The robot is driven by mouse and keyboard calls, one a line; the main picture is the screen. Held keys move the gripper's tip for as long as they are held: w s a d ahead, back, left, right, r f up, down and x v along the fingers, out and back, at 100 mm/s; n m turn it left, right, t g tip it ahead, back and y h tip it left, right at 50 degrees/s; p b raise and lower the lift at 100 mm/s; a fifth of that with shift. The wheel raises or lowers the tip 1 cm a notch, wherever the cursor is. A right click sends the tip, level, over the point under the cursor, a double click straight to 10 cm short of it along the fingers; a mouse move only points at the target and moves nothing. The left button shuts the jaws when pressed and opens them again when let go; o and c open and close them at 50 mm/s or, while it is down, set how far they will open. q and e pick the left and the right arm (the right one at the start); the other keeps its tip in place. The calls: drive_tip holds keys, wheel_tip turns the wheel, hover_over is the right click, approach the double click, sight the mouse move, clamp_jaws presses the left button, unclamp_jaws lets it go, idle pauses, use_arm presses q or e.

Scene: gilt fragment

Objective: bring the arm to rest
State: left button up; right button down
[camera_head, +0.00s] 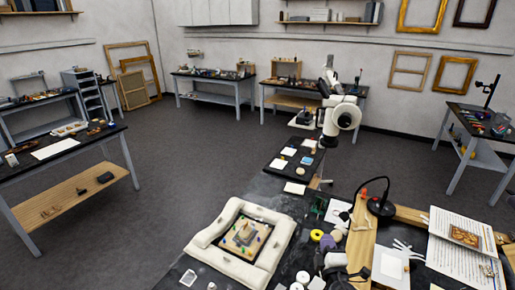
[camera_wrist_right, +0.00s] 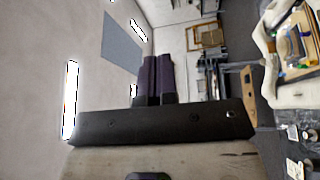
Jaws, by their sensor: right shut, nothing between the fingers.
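My right gripper (camera_wrist_right: 157,58) shows in the wrist view. Its two dark purple fingers lie side by side, shut with nothing between them. They reach out into open air, with the room's far wall behind them. I cannot make out my right gripper in the head view. My left gripper is in neither view. The workbench's white padded ring (camera_head: 206,236), with a small colourful fragment (camera_head: 243,238) inside it, lies below in the head view. The ring also shows at the right of the wrist view (camera_wrist_right: 300,94), apart from the fingers.
A white instrument with a round head (camera_head: 340,112) rises behind the bench. A black lamp base (camera_head: 381,207), papers (camera_head: 461,246) and several small jars crowd the bench's right side. A side table (camera_head: 95,144) stands at left. The grey floor (camera_head: 180,150) between is clear.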

drive_tip(key=s+d+r+m+g+h, duration=0.1)
drive_tip(key=s+r+m+g+h, duration=0.1)
drive_tip(key=s+r+m+h, duration=0.4)
drive_tip(key=s+a+f+m+g+y+p, duration=0.1)
drive_tip(key=s+f+m+g+y+p, duration=0.2)
drive_tip(key=s, duration=0.7)
drive_tip(key=s+a+m+g+y+p, duration=0.1)
drive_tip(key=s+m+g+y+p, duration=0.25)
drive_tip(key=s, duration=0.65)
drive_tip(key=s+d+f+m+g+p, duration=0.1)
drive_tip(key=s+f+g, duration=0.2)
drive_tip(key=s, duration=0.7)
drive_tip(key=s+d+f+m+g+p, duration=0.1)
drive_tip(key=s+f+g, duration=0.3)
drive_tip(key=s, duration=0.7)
wheel_tip(320, 180, down, 2)
drive_tip(key=shift+s+f+p, duration=0.15)
drive_tip(key=shift+f+p, duration=0.05)
drive_tip(key=shift+p, duration=0.55)
